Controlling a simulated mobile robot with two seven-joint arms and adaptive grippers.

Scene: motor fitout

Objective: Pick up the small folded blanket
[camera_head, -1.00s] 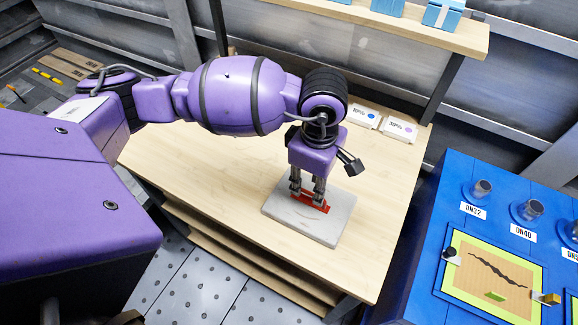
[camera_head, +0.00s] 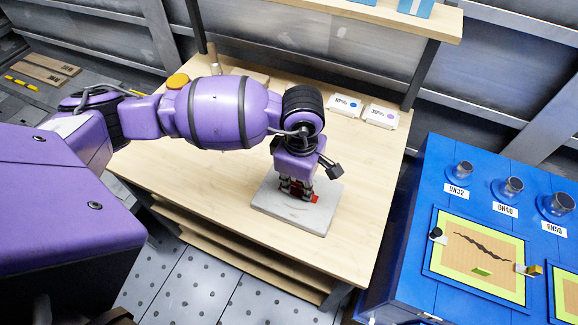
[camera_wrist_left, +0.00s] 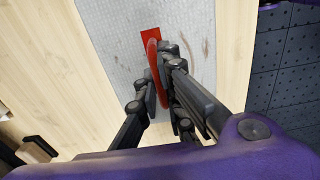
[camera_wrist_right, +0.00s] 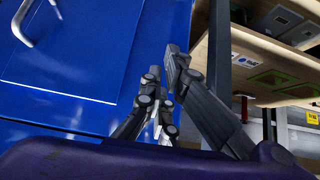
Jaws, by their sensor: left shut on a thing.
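The folded blanket looks like a flat pale grey pad (camera_head: 312,219) with a red strap on top. It lies flat on the wooden table. My left gripper (camera_head: 297,192) is over its middle, pointing down. In the left wrist view the fingers (camera_wrist_left: 153,78) are shut on the red strap (camera_wrist_left: 151,40), and the grey woven blanket (camera_wrist_left: 110,25) lies beneath, with faint brown marks. Part of the strap is hidden by the fingers. My right gripper (camera_wrist_right: 162,85) shows only in the right wrist view, its fingers close together with no held thing visible, in front of a blue cabinet.
The wooden table (camera_head: 215,190) is mostly bare around the blanket.

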